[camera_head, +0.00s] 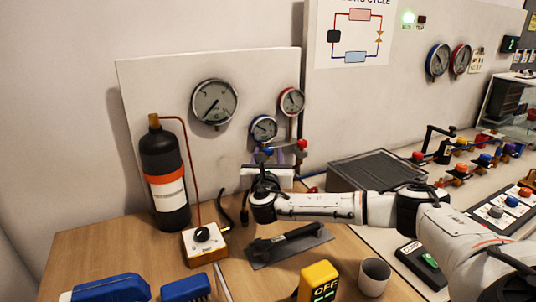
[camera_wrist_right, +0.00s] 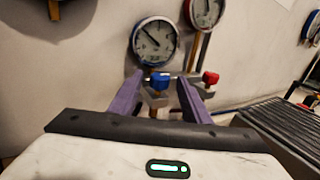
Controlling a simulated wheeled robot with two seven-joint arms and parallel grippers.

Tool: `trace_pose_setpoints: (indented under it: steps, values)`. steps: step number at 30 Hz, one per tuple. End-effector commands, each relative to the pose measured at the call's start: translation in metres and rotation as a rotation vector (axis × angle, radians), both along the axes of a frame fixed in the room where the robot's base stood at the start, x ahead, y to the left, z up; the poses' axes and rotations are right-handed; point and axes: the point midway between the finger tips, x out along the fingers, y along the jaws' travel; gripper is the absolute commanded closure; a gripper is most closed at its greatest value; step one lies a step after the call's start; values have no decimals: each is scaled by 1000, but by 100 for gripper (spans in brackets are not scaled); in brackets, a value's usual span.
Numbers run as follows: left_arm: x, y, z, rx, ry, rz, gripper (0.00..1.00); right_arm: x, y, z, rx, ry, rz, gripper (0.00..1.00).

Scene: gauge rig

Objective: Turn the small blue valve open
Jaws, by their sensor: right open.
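The small blue valve (camera_head: 267,151) is a blue knob on the pipe fitting below the small blue-rimmed gauge (camera_head: 264,129). In the wrist view the blue valve (camera_wrist_right: 160,80) shows between the two purple fingers of my right gripper (camera_wrist_right: 160,86), nearer the left fingertip. My right gripper (camera_head: 274,160) is open at the fittings in the head view, and its body hides part of them. Whether a finger touches the knob I cannot tell. A red valve (camera_wrist_right: 210,78) sits just right of the right finger. My left gripper is not in view.
A black cylinder (camera_head: 165,180) with an orange band stands left of my right arm. A dark ribbed box (camera_head: 375,171) stands to the right of the fittings. A boxed black knob (camera_head: 203,238), yellow meter (camera_head: 318,282) and grey cup (camera_head: 374,276) are on the table in front.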

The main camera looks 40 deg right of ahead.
Motion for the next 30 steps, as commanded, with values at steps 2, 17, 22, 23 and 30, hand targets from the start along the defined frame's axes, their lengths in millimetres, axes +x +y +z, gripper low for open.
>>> trace_pose_setpoints:
  steps: [2, 17, 22, 23, 30]
  values:
    - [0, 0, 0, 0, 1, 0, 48, 3, -2, 0, 1, -1, 1, 57]
    - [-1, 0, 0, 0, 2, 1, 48, 3, -3, 0, -1, 1, 1, 95]
    - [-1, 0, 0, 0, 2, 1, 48, 3, -3, 0, -1, 1, 6, 98]
    - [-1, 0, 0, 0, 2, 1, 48, 3, -3, 0, -1, 1, 9, 98]
    - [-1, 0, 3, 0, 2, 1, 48, 1, -5, 0, -3, 4, 90, 98]
